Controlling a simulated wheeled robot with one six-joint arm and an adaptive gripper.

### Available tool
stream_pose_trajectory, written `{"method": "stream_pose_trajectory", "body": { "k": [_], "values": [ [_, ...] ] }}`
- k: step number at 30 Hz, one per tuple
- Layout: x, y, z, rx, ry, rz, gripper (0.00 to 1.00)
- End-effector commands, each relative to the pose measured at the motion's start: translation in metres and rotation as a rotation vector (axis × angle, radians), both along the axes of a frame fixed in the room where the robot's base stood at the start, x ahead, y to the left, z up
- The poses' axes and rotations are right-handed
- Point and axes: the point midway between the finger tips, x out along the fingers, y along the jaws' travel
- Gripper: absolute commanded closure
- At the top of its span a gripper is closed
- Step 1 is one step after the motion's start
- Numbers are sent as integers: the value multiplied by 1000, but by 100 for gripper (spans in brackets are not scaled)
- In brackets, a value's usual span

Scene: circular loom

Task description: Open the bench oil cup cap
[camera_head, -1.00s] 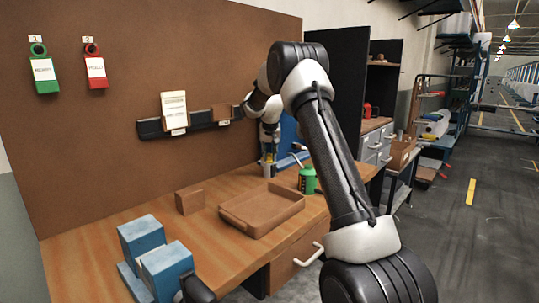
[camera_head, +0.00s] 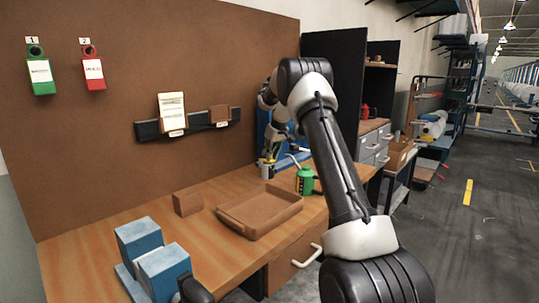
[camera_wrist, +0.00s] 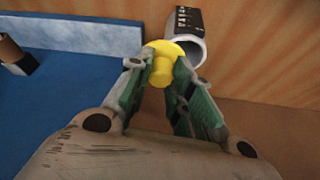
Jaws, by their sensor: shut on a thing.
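The oil cup (camera_head: 267,171) is a small grey cylinder standing on the bench near its back, left of the green oil can. In the wrist view the cup (camera_wrist: 197,47) shows a pale rim and a dark label. Its yellow cap (camera_wrist: 161,73) has a round disc and a knob, and lies at the near left side of the rim. My gripper (camera_wrist: 160,72) is shut on the cap's knob, with green-lined fingers on both sides. The cap overlaps the cup in this view, so I cannot tell whether they touch.
A green oil can (camera_head: 306,180) stands just right of the cup. A blue panel (camera_head: 264,128) rises behind. A brown tray (camera_head: 243,228), a brown block (camera_head: 187,202) and a blue vise (camera_head: 140,238) are nearer on the bench (camera_head: 90,247).

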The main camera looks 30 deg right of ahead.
Motion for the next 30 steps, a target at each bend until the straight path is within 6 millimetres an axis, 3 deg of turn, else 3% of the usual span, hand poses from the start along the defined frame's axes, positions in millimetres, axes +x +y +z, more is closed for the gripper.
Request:
{"method": "stream_pose_trajectory", "body": {
  "k": [15, 30],
  "values": [
    [15, -7, -5, 5, 7, 399, 100],
    [19, -8, -6, 5, 10, 513, 100]
  ]
}}
